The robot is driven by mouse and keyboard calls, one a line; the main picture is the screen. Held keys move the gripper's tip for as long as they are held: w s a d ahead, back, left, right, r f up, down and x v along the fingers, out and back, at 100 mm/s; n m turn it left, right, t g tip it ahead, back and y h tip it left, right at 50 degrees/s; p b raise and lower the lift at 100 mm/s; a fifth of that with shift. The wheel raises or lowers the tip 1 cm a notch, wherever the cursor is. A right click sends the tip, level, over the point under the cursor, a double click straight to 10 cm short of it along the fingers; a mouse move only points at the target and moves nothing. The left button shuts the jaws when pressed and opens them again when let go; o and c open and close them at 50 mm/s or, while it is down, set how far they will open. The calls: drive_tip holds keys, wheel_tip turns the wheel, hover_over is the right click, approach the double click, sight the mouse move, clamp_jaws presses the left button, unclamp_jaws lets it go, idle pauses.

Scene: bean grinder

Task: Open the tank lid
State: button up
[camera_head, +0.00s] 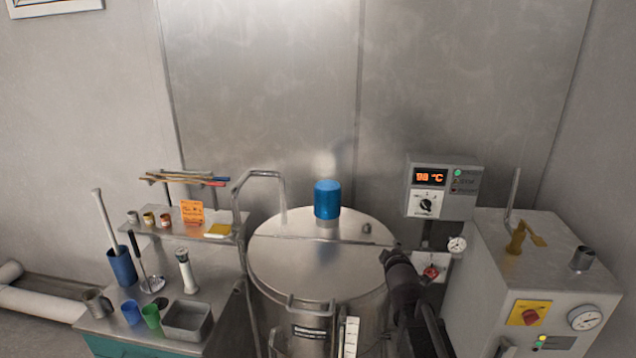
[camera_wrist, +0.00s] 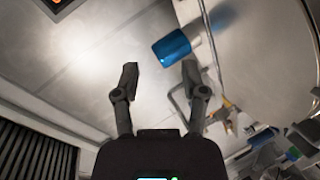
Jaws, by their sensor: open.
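The steel tank (camera_head: 272,318) stands at the bottom middle of the head view. Its round lid (camera_head: 300,268) lies flat and closed on top, with a seam across it. A bar-shaped handle (camera_head: 306,304) shows at the lid's front edge. A blue cylinder (camera_head: 327,198) stands upright behind the seam; it also shows in the wrist view (camera_wrist: 171,48). My dark arm reaches in at the tank's right side, near the lid's right rim. My gripper (camera_wrist: 160,80) is open in the wrist view, with nothing between its fingers. I cannot make out its fingertips in the head view.
A control box (camera_head: 440,187) reading 98 °C is on the wall behind right. A grey machine (camera_head: 490,270) with a gauge stands at right. A bent pipe (camera_head: 262,174) rises left of the tank. A counter (camera_head: 215,288) with cups and a bin is at left. Space above the lid's front looks clear.

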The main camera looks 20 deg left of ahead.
drive_tip(key=shift+s+d+f+m, duration=0.1)
drive_tip(key=shift+d+f+m, duration=0.2)
drive_tip(key=shift+d+f, duration=0.25)
drive_tip(key=shift+d+r, duration=0.1)
drive_tip(key=shift+c, duration=0.2)
